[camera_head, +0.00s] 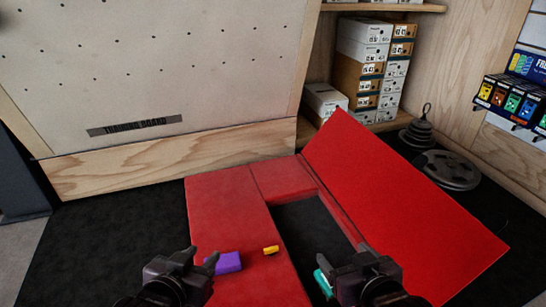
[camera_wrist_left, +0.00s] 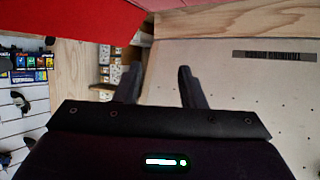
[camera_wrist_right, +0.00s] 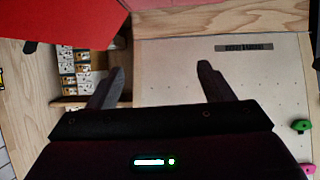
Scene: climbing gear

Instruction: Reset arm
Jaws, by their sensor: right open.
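My left gripper (camera_head: 201,255) is at the bottom of the head view, over the left part of the red mat. Its fingers are apart with nothing between them, also in the left wrist view (camera_wrist_left: 158,80). My right gripper (camera_head: 343,258) is at the lower right of the head view, in front of the dark opening in the mat. Its fingers are spread wider and empty in the right wrist view (camera_wrist_right: 162,75). A purple block (camera_head: 229,262) lies on the mat just right of my left gripper. A small yellow piece (camera_head: 271,250) lies beside it.
The red mat (camera_head: 222,200) has a raised flap (camera_head: 405,205) on the right. A teal item (camera_head: 322,283) is partly hidden by my right gripper. Shoe boxes (camera_head: 362,60), weight plates (camera_head: 452,168) and a training board (camera_head: 150,65) stand behind. Dark floor is clear at left.

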